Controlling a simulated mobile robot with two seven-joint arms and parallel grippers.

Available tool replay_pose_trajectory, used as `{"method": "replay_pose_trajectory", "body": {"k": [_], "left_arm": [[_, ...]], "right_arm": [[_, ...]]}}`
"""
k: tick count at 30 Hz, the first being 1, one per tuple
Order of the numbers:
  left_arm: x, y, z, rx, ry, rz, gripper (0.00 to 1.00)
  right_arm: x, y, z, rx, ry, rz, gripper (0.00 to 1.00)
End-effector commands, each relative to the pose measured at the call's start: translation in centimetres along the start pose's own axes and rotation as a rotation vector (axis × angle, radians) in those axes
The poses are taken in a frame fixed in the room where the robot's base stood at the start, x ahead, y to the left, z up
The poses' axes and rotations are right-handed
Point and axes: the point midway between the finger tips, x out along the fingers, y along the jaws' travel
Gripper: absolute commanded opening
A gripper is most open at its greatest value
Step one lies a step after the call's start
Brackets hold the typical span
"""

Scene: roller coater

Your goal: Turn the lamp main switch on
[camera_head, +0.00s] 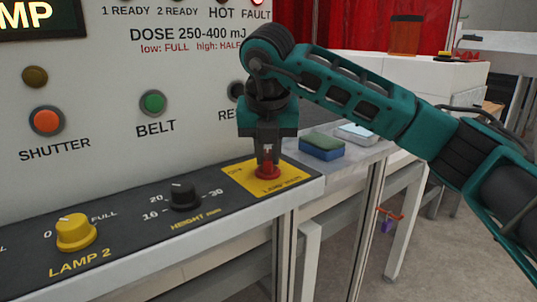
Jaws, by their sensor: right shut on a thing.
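The lamp main switch is a red rotary knob (268,171) on a yellow plate (246,179) at the right end of the sloped control panel. My right gripper (268,158) points down over it, with its fingers shut on the top of the red knob. The fingers and arm hide part of the knob and plate, so I cannot read its position. My left gripper is not in view.
The panel's dark ledge also bears a black height knob (183,195) and a yellow lamp 2 knob (76,232). On the upright face are an orange shutter button (46,121) and a green belt button (153,103). A blue-green sponge (322,145) lies on the bench behind.

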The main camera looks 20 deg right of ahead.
Motion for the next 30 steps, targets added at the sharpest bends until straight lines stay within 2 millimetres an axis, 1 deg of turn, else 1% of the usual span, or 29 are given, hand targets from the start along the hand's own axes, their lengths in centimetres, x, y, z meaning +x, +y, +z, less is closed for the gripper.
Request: {"method": "replay_pose_trajectory", "body": {"k": [1,6,12,26,27,30], "left_arm": [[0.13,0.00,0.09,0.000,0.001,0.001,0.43],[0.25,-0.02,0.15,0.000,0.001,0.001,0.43],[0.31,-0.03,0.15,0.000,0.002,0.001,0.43],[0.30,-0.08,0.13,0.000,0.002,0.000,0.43],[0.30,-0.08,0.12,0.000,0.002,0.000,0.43],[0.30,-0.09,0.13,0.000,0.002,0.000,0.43]], "right_arm": [[0.47,0.07,-0.39,0.019,0.013,-0.017,0.00],[0.44,0.11,-0.39,0.087,0.013,-0.045,0.00],[0.44,0.11,-0.40,0.130,0.015,-0.063,0.00],[0.48,0.11,-0.42,0.142,0.016,-0.068,0.00],[0.48,0.11,-0.42,0.142,0.016,-0.068,0.21],[0.46,0.12,-0.38,0.141,0.014,-0.067,0.31]]}}
